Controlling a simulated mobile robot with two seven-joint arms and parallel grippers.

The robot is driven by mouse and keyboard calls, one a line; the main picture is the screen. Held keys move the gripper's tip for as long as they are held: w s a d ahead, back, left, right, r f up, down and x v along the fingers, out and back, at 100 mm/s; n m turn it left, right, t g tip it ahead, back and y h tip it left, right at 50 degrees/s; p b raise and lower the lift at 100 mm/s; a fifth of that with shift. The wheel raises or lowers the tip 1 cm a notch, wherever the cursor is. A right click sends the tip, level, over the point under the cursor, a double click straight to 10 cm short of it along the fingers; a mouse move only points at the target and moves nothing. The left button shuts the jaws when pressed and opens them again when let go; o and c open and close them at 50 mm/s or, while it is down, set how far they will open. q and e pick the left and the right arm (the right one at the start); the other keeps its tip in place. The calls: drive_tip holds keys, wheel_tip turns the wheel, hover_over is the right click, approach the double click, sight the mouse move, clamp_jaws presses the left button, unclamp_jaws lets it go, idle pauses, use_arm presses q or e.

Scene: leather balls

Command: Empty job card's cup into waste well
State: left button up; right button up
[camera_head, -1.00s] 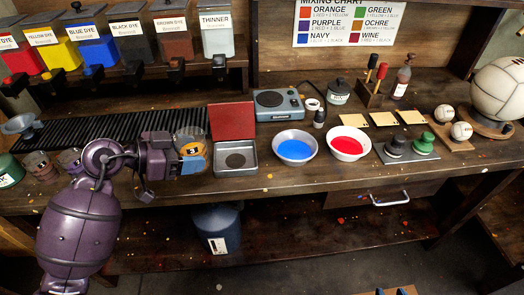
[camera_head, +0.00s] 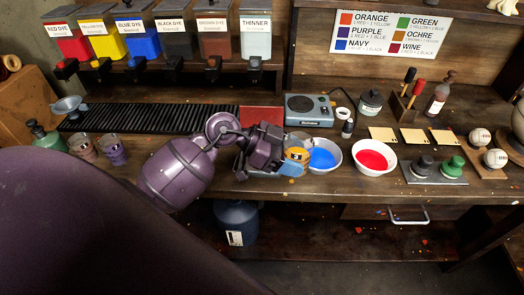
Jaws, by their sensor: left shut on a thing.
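My left gripper (camera_head: 284,163) is shut on a cup (camera_head: 298,154) with an orange, numbered label. It holds the cup above the bench's front part, just left of the bowl of blue dye (camera_head: 322,154). The cup's contents cannot be made out. Two similar cups, one reddish (camera_head: 83,147) and one purple (camera_head: 112,149), stand at the bench's left. Several pale cards (camera_head: 383,134) lie at the back right; their writing is unreadable. I cannot tell which thing is the waste well. A dark blue drum (camera_head: 236,218) stands under the bench. My right gripper is not in view.
A bowl of red dye (camera_head: 374,157) stands right of the blue one. A hot plate (camera_head: 309,109) and a red lid (camera_head: 262,115) are behind the gripper. Black and green weights (camera_head: 435,172) stand at right. My arm hides the bench's front left.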

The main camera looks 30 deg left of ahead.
use_arm(q)
drive_tip(key=s+d+f+m+g+p, duration=0.2)
drive_tip(key=s+d+p, duration=0.2)
drive_tip(key=s, duration=0.1)
drive_tip(key=a+f+n+t+y, duration=0.1)
drive_tip(key=a+f+n+t, duration=0.1)
drive_tip(key=a+f, duration=0.1)
drive_tip(key=w+a+f+n+t+y+p, duration=0.1)
drive_tip(key=a+f+n+t, duration=0.1)
drive_tip(key=f+n, duration=0.1)
drive_tip(key=w+a+f+n+t+y, duration=0.1)
drive_tip(key=a+f+n+t+y, duration=0.1)
drive_tip(key=a+f+t, duration=0.1)
drive_tip(key=shift+w+a+f+p, duration=0.15)
drive_tip(key=shift+a+f+p, duration=0.2)
drive_tip(key=shift+f, duration=0.1)
idle(0.5)
drive_tip(key=shift+n, duration=0.3)
drive_tip(key=shift+w+a+r+n+g+h, duration=0.4)
drive_tip(key=shift+r+n, duration=0.15)
drive_tip(key=shift+r, duration=0.1)
drive_tip(key=shift+w+a+r+n+g+h, duration=0.3)
drive_tip(key=shift+a+r+n, duration=0.1)
drive_tip(key=shift+r+n, duration=0.2)
drive_tip(key=shift+w+a+r+n+g+h, duration=0.3)
drive_tip(key=shift+w+a+r+n, duration=0.1)
drive_tip(key=shift+r+n, duration=0.2)
drive_tip(key=shift+w+a+n+g+h, duration=0.3)
drive_tip(key=shift+w+a+n+h, duration=0.1)
drive_tip(key=shift+n, duration=0.15)
